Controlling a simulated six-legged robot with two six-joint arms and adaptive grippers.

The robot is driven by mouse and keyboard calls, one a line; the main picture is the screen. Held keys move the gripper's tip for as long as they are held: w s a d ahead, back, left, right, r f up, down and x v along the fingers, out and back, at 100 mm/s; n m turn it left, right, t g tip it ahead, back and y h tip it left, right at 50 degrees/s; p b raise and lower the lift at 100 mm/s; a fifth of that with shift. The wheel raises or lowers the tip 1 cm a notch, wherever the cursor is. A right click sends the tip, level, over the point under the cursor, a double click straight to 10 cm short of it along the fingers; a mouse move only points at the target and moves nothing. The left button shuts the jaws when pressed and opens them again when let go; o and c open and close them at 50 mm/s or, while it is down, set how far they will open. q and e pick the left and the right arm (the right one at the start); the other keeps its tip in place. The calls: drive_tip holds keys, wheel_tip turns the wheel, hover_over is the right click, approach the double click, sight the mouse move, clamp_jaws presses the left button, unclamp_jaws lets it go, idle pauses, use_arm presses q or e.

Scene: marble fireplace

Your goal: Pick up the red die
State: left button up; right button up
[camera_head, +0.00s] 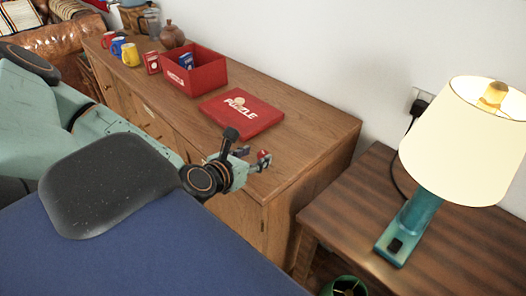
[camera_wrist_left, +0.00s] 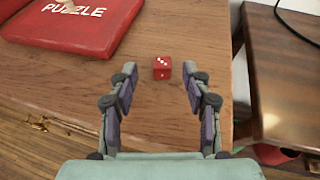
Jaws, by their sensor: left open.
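The red die (camera_wrist_left: 162,68) with white pips sits on the wooden cabinet top (camera_wrist_left: 180,30), near its front edge. In the left wrist view my left gripper (camera_wrist_left: 160,78) is open, with one finger on each side and the die between the fingertips, apart from both. In the head view my left gripper (camera_head: 256,161) reaches over the cabinet's near right end, and the die (camera_head: 263,155) shows small and partly covered at the fingertips. My right gripper is not in view.
A red puzzle box lid (camera_head: 241,112) lies flat behind the die, and an open red box (camera_head: 193,70) stands farther left. Mugs (camera_head: 130,54) and a jar (camera_head: 172,36) are at the far end. A side table with a lamp (camera_head: 465,140) stands right.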

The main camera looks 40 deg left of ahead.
sight(264, 151)
use_arm(q)
drive_tip(key=shift+b+x, duration=1.15)
drive_tip(key=shift+w+d, duration=0.3)
drive_tip(key=shift+w, duration=0.05)
drive_tip(key=shift+b+x, duration=0.6)
drive_tip(key=shift+x, duration=0.25)
drive_tip(key=shift+a+f, duration=0.15)
drive_tip(key=shift+a, duration=0.2)
drive_tip(key=shift+s+d+r, duration=0.15)
drive_tip(key=shift+d+r, duration=0.1)
drive_tip(key=shift+r, duration=0.05)
drive_tip(key=shift+c, duration=0.2)
drive_tip(key=shift+a+f, duration=0.15)
drive_tip(key=shift+f, duration=0.05)
drive_tip(key=c, duration=0.4)
drive_tip(key=shift+r, duration=0.1)
drive_tip(key=c, duration=0.5)
